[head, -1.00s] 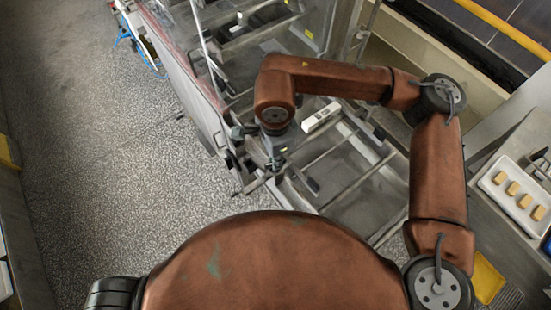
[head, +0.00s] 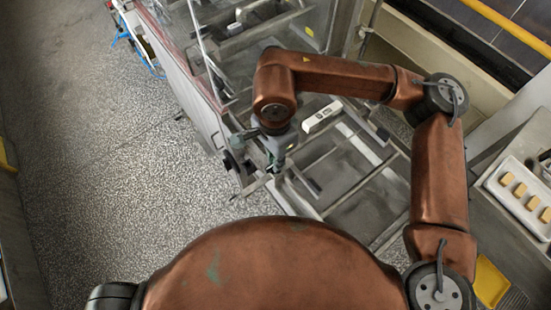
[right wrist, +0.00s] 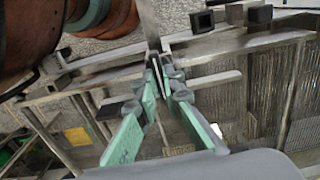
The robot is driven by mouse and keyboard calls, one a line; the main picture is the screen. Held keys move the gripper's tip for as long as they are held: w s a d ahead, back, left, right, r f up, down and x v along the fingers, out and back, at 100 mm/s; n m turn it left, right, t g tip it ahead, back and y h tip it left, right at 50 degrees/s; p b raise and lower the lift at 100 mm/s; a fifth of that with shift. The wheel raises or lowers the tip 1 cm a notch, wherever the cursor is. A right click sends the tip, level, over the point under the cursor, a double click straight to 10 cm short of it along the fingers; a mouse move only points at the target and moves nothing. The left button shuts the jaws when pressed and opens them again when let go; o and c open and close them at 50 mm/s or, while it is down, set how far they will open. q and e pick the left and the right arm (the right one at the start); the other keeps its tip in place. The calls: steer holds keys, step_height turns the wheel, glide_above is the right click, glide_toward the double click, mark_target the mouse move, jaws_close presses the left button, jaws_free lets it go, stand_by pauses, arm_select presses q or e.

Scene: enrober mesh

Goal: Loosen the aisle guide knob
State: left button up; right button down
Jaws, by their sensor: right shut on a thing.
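My right gripper (head: 277,160) points down at the near end of the metal guide frame (head: 335,175). In the right wrist view its green fingers with grey pads (right wrist: 165,78) are closed together on a small, thin grey part at the end of a metal bar. I take this part to be the aisle guide knob (right wrist: 156,62); the pads hide most of it, and its shape is unclear. My left gripper is in neither view.
A white box (head: 322,115) sits on the frame beside my right wrist. Clear panels (head: 215,60) stand behind it. A white tray with several tan pieces (head: 515,205) is at right. Open speckled floor (head: 120,180) lies left.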

steer(key=shift+r, duration=0.1)
steer(key=c, duration=2)
jaws_free()
steer(key=shift+c, duration=0.2)
step_height(320, 180, up, 12)
steer(key=shift+w, duration=0.1)
